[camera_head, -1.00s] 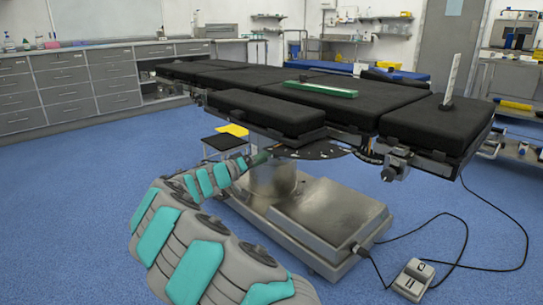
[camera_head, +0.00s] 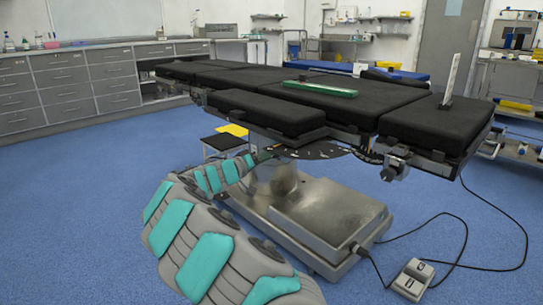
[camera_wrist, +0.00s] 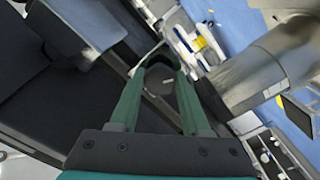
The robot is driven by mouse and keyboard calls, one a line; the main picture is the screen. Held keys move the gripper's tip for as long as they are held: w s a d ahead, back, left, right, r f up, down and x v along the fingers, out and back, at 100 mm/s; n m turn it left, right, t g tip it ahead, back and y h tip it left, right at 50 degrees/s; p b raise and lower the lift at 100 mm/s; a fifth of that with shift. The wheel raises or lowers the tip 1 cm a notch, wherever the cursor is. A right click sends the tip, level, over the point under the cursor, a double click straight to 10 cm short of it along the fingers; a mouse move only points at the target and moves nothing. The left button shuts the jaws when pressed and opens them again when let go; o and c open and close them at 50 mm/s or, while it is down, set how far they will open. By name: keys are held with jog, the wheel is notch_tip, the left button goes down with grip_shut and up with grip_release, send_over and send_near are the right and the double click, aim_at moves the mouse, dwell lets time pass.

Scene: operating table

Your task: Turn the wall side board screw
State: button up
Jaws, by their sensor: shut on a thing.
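The operating table (camera_head: 330,100) has black pads and a black side board (camera_head: 265,112) along its near edge. My arm reaches from below to the underside of that side board, and my gripper is not clearly visible in the camera_head view. In the wrist view my gripper (camera_wrist: 160,56) has its two green fingers drawn together at the tips, shut on the side board screw. The screw is mostly hidden between the fingertips, so its angle cannot be told. The dark table underside (camera_wrist: 40,100) fills the left of the wrist view.
The metal table column and base (camera_head: 325,220) stand close to my arm. A foot pedal (camera_head: 413,278) with a cable lies on the blue floor.

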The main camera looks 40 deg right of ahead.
grip_shut()
jog(key=shift+n, duration=0.3)
jog(key=m+p, duration=1.5)
jog(key=m, duration=1.7)
jog(key=shift+w+r+m, duration=0.1)
jog(key=shift+w+m, duration=0.05)
jog(key=shift+m, duration=0.25)
dwell(0.8)
